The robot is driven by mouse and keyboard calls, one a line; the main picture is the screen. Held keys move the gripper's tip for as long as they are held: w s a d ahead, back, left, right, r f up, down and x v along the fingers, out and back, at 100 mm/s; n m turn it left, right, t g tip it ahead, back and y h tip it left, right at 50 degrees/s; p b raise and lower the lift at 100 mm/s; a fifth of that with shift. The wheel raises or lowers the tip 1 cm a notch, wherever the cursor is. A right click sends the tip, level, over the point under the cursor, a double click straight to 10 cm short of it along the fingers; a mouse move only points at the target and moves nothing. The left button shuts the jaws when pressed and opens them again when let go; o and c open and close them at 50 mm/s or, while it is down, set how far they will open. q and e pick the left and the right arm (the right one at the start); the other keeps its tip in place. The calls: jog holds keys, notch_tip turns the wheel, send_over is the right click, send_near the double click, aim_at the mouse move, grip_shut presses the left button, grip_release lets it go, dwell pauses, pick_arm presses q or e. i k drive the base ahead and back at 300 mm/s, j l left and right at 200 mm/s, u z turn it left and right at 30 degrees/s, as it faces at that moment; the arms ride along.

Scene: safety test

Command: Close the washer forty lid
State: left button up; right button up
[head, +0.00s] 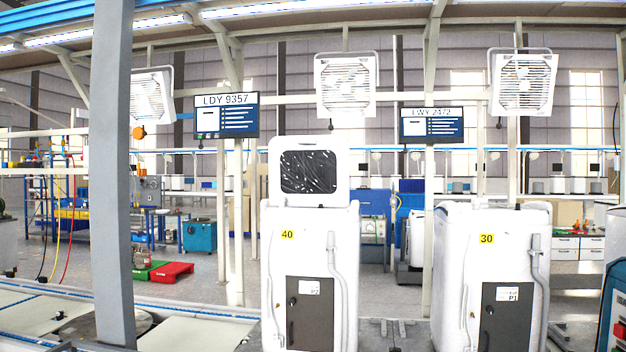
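The washer marked 40 (310,253) stands upright in the middle of the head view, white, with a yellow number label and a dark panel on its front. Its lid (309,144) stands raised above the back of the top, white-framed with a dark speckled window. The lid is open. Neither of my grippers is in the view.
A second white washer marked 30 (465,255) stands to the right, its top looking flat. A grey post (113,180) rises at the left. A red block (172,271) lies on the floor behind. A gap separates the two washers.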

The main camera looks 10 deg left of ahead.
aim_at(307, 170)
jog(key=i+j+z, duration=0.15)
jog(key=i, duration=0.4)
jog(key=i+j+z, duration=0.15)
jog(key=i, duration=0.35)
jog(key=i+j+z, duration=0.2)
jog(key=i+j, duration=0.15)
jog(key=i, duration=0.2)
jog(key=i+j+z, duration=0.15)
jog(key=i+j, duration=0.2)
jog(key=i, duration=0.1)
